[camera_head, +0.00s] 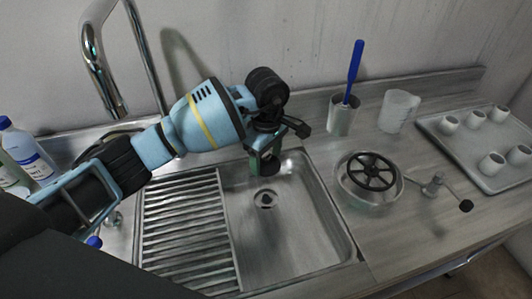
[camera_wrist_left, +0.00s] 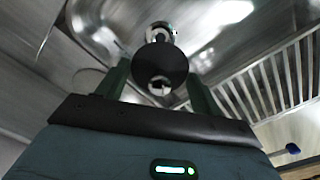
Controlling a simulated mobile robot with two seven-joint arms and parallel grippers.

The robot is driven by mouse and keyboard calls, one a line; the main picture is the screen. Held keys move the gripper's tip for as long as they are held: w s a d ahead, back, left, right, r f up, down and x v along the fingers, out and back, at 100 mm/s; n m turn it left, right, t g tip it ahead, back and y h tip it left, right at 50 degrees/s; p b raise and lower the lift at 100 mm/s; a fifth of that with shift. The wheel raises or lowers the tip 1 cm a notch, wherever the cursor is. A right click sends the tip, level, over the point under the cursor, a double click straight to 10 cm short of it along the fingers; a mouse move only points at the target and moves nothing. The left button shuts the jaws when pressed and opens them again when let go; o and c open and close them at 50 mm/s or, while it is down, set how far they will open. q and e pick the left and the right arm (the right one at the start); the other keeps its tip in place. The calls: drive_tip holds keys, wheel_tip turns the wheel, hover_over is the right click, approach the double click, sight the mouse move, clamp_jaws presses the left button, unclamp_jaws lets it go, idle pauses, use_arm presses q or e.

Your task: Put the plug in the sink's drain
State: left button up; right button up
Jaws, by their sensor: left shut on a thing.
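My left gripper (camera_head: 265,164) is over the back part of the steel sink basin (camera_head: 312,232), pointing down. It is shut on the black round plug (camera_head: 269,168), which hangs between its fingertips above the basin floor. In the left wrist view the plug (camera_wrist_left: 160,62) is a dark disc between the two fingers. The drain (camera_head: 265,200) is a round metal fitting in the basin floor, nearer the front than the plug in the head view. In the left wrist view the plug partly covers the drain (camera_wrist_left: 160,28). My right gripper is out of view.
A ribbed drainboard (camera_head: 186,230) lies left of the basin. A tall chrome tap (camera_head: 103,70) and bottles (camera_head: 28,150) are further left. To the right are a cup with a blue-handled brush (camera_head: 342,118), a clear jug (camera_head: 398,111), a round drum with a black handwheel (camera_head: 371,172) and a tray of cups (camera_head: 476,150).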

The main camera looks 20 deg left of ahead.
use_arm(q)
wheel_tip(320, 180, down, 3)
drive_tip(key=shift+r+b, duration=0.1)
drive_tip(key=shift+b, duration=0.3)
drive_tip(key=shift+f+b, duration=0.75)
drive_tip(key=shift+f, duration=0.95)
drive_tip(key=b, duration=0.3)
hover_over(266, 199)
drive_tip(key=shift+d+f, duration=0.1)
drive_tip(key=shift+f, duration=3.1)
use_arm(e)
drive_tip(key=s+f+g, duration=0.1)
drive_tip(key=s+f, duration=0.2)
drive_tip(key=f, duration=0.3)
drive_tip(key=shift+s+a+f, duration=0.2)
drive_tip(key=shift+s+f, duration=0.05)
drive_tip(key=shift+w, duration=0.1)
use_arm(q)
drive_tip(key=shift+f+b, duration=0.6)
drive_tip(key=shift+f, duration=0.45)
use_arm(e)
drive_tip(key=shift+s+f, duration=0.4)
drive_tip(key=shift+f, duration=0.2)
use_arm(q)
drive_tip(key=o, duration=1.1)
drive_tip(key=shift+c, duration=0.2)
